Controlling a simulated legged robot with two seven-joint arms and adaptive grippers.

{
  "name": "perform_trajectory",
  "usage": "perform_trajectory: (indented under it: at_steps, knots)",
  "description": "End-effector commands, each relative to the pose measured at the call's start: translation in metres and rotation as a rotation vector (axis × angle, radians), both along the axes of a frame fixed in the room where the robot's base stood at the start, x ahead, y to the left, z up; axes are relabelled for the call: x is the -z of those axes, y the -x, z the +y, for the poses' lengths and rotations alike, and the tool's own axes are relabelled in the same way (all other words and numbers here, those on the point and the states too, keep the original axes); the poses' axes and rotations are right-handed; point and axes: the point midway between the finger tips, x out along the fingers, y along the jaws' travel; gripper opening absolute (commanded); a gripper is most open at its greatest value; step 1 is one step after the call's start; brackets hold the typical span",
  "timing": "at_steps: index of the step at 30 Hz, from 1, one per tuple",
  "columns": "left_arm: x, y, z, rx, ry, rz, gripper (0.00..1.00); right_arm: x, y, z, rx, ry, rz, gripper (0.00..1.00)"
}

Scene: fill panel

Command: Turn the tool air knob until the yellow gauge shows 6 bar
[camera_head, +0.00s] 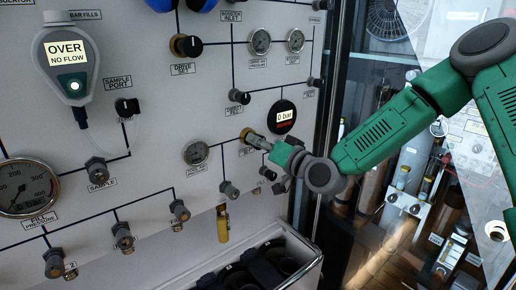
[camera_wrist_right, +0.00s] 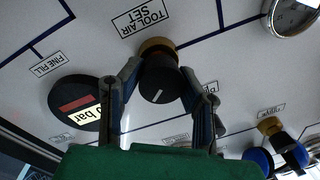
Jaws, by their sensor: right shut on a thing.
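The tool air knob (camera_wrist_right: 159,86) is a black round knob with a white pointer line and a brass collar, under the "TOOL AIR SET" label (camera_wrist_right: 141,19) in the wrist view. My right gripper (camera_wrist_right: 160,76) is shut on it, one finger on each side. In the head view my right gripper (camera_head: 263,143) reaches the panel and mostly hides the knob. A round black gauge with a pale yellow display (camera_head: 284,116) just above it reads "0 bar" and has a red strip. It also shows in the wrist view (camera_wrist_right: 77,103), partly behind a finger. My left gripper is out of view.
A small dial gauge (camera_head: 197,152) sits left of my right gripper, with several small knobs below. A yellow cylinder (camera_head: 222,224) hangs lower down. An open bin (camera_head: 283,230) stands under the panel. A dark glazed frame edges the panel's right side.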

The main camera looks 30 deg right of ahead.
Motion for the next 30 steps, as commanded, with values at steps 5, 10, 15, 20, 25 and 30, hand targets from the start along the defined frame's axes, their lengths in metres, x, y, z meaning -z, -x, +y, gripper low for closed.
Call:
perform_trajectory:
  at_steps: [5, 10, 15, 20, 25, 30]
  knots:
    - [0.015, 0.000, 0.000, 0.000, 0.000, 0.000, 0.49, 0.007, 0.001, -0.001, 0.001, -0.172, 0.022, 0.02]
    - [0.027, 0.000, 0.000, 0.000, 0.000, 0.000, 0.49, 0.007, 0.001, -0.001, 0.001, -0.334, 0.035, 0.02]
    - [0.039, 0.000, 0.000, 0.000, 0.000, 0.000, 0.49, 0.008, 0.001, -0.001, 0.002, -0.494, 0.047, 0.02]
    - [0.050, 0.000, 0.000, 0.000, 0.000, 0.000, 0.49, 0.008, 0.001, -0.002, 0.004, -0.630, 0.058, 0.02]
    - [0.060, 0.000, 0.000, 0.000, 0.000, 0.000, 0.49, 0.008, 0.001, -0.002, 0.004, -0.750, 0.069, 0.02]
    - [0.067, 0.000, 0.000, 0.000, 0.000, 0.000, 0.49, 0.008, 0.001, -0.002, 0.005, -0.835, 0.075, 0.02]
